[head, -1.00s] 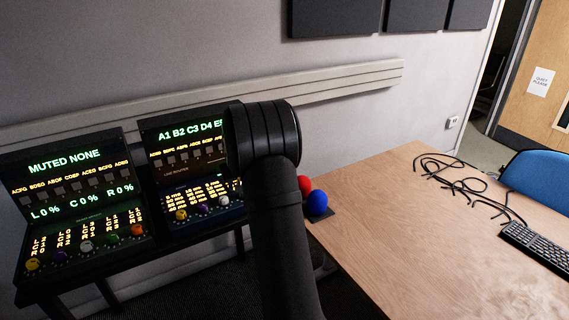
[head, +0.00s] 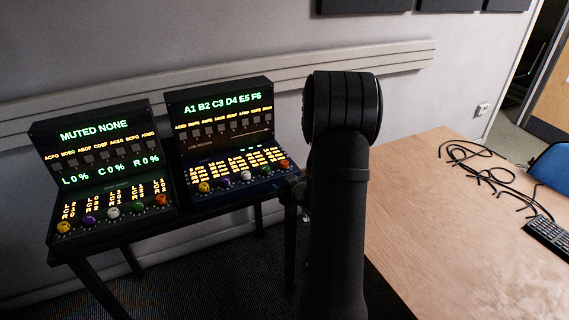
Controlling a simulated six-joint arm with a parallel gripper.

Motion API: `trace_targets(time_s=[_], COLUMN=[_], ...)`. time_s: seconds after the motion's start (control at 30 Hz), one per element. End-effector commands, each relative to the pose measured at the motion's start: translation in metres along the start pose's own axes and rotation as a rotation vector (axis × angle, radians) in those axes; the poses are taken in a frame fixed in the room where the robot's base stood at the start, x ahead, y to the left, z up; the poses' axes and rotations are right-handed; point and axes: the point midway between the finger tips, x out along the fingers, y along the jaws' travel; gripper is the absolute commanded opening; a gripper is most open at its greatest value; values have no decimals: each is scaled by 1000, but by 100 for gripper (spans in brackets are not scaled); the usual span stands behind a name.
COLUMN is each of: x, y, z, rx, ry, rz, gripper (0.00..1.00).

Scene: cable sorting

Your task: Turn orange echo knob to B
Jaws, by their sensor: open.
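Two dark consoles with lit screens stand side by side on a black stand. An orange knob (head: 161,200) sits at the right end of the knob row on the left console (head: 98,144). Another orange knob (head: 284,165) sits at the right end of the row on the right console (head: 222,107). I cannot read which knob is labelled echo, nor where either one points. My black arm (head: 340,190) rises to the right of the consoles, apart from the orange knobs in the picture.
Yellow, purple, white and green knobs fill both rows beside the orange ones. The black stand (head: 262,218) has open floor below. A wooden table (head: 430,230) at right holds loose black cables (head: 485,170) and a keyboard (head: 547,238). A wall rail runs behind.

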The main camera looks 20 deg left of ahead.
Motion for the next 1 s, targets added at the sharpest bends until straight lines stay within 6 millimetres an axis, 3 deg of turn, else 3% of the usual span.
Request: trace_targets(time_s=[0.03,0.2,0.5,0.67,1.0], x=[-8,-38,-70,-59,5], y=[8,26,42,44,49], z=[12,28,36,31,4], rx=[47,172,265,265,265], ry=[46,230,398,406,405], rz=[4,20,45,45,43], gripper=[48,48,48,48,48])
